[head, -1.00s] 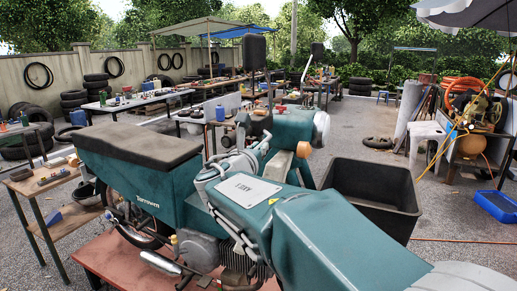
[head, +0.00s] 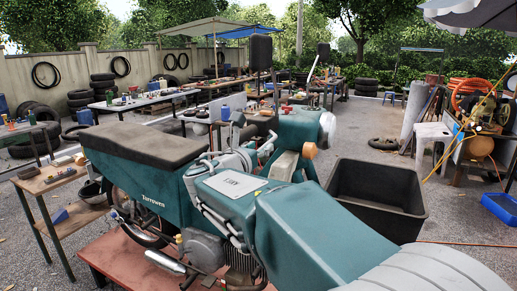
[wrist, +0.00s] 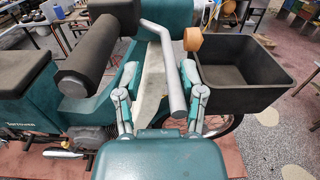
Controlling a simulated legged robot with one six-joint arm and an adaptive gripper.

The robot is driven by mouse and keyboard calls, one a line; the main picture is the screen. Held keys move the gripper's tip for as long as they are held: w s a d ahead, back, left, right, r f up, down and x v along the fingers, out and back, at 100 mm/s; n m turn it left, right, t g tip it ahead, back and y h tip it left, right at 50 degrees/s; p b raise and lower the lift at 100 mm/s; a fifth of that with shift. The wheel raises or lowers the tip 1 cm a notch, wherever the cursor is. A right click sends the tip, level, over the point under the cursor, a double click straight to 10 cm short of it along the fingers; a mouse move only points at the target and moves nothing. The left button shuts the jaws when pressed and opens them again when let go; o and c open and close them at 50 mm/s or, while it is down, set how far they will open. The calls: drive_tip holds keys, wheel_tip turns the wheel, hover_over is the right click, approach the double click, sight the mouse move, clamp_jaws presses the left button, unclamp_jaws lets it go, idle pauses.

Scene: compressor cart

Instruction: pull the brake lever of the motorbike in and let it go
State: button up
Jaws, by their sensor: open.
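The teal motorbike (head: 160,188) stands on a reddish platform, its dark seat to the left and its front end to the right. In the wrist view its dark handlebar grip (wrist: 88,52) lies at upper left. The grey brake lever (wrist: 172,75) runs down from upper middle, to the right of the grip. My gripper (wrist: 159,68) is open, one finger on each side of the lever in the picture. I cannot tell whether either finger touches it. In the head view my teal arm (head: 305,225) hides the lever and grip.
A black open bin (head: 378,225) stands close to the right of the bike. A wooden bench (head: 55,178) with tools is at left. An orange indicator (wrist: 192,38) sits just beyond the lever. Open gravel lies at right.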

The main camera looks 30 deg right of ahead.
drive_tip(key=v, duration=1.2)
drive_tip(key=shift+f, duration=0.1)
drive_tip(key=s+d+f+m+g+y, duration=0.4)
drive_tip(key=s+f+m+g+y, duration=0.15)
drive_tip(key=s+f+m, duration=0.6)
drive_tip(key=s+a+f+m+y, duration=0.7)
drive_tip(key=s+f+m+y, duration=0.1)
drive_tip(key=m, duration=0.6)
drive_tip(key=shift+s+a+y, duration=0.25)
drive_tip(key=shift+s+y, duration=0.05)
drive_tip(key=shift+y, duration=0.15)
drive_tip(key=shift+f, duration=0.1)
